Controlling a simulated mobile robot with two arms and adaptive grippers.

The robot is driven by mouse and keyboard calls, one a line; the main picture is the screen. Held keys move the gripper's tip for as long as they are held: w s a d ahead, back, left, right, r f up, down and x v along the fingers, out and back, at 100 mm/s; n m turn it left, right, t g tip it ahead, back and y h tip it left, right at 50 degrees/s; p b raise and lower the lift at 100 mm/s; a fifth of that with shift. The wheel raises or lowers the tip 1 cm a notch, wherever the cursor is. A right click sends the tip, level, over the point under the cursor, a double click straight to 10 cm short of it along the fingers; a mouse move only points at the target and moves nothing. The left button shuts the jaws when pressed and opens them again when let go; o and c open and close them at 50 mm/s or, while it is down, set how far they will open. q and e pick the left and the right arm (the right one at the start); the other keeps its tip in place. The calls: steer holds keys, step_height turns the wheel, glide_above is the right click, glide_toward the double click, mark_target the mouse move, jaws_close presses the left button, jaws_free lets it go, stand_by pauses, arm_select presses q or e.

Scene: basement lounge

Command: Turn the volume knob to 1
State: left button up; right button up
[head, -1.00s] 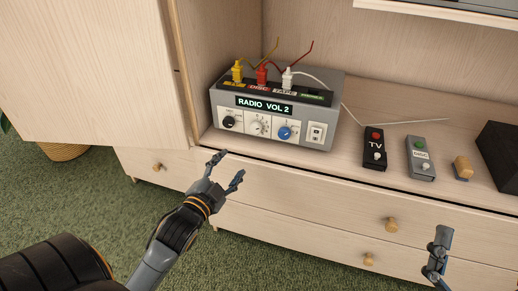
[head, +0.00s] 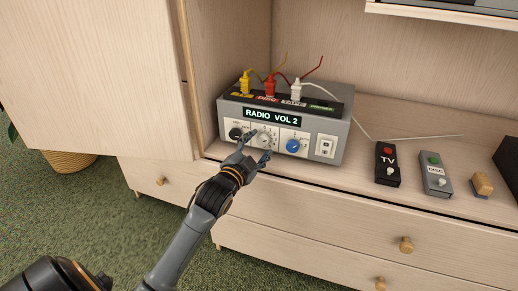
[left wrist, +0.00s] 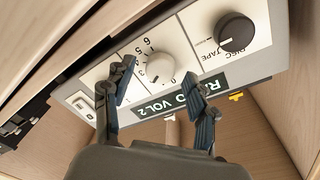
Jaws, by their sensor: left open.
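The grey radio (head: 335,128) stands on the cabinet shelf, and its display (head: 272,116) reads "RADIO VOL 2". The white volume knob (left wrist: 160,68), with a ring of numbers, is at the centre of the left wrist view, where the radio appears upside down. In the head view it is partly covered by my gripper (head: 258,147). My left gripper, also in the left wrist view (left wrist: 170,74), is open, with one finger on each side of the knob. I cannot tell whether they touch it. My right gripper is out of view.
A black knob (head: 236,133) and a blue knob (head: 292,146) flank the volume knob. Yellow, red and white plugs stand on top of the radio. TV (head: 387,165) and DISC (head: 436,175) remotes lie to the right. An open door (head: 95,75) is on the left.

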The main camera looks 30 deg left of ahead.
arm_select(q)
steer(key=shift+w, duration=0.35)
steer(key=c, duration=1.1)
steer(key=shift+c, duration=0.2)
